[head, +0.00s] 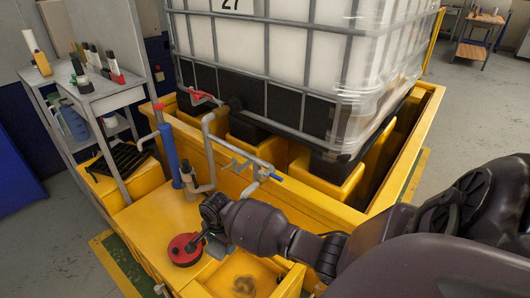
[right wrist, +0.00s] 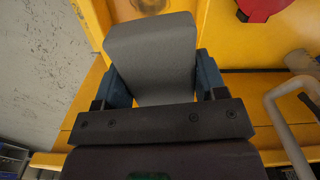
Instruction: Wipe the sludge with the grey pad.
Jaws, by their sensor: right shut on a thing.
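The grey pad (right wrist: 152,55) is a rounded block between the two blue fingers of my right gripper (right wrist: 162,82) in the right wrist view. The gripper is shut on it. In the head view my right gripper (head: 217,240) is over the yellow front ledge, beside a red disc. The sludge (head: 244,285) is a brownish smear on the yellow surface at the bottom of the head view, below and right of the gripper. A dark patch of it (right wrist: 149,5) shows at the top edge of the right wrist view, beyond the pad. My left gripper is in neither view.
The red disc (head: 184,250) sits just left of my right gripper. Grey pipes with a blue-handled valve (head: 276,177) stand behind it. A caged white tank (head: 275,50) fills the back. A grey cart (head: 105,90) with bottles stands at the left.

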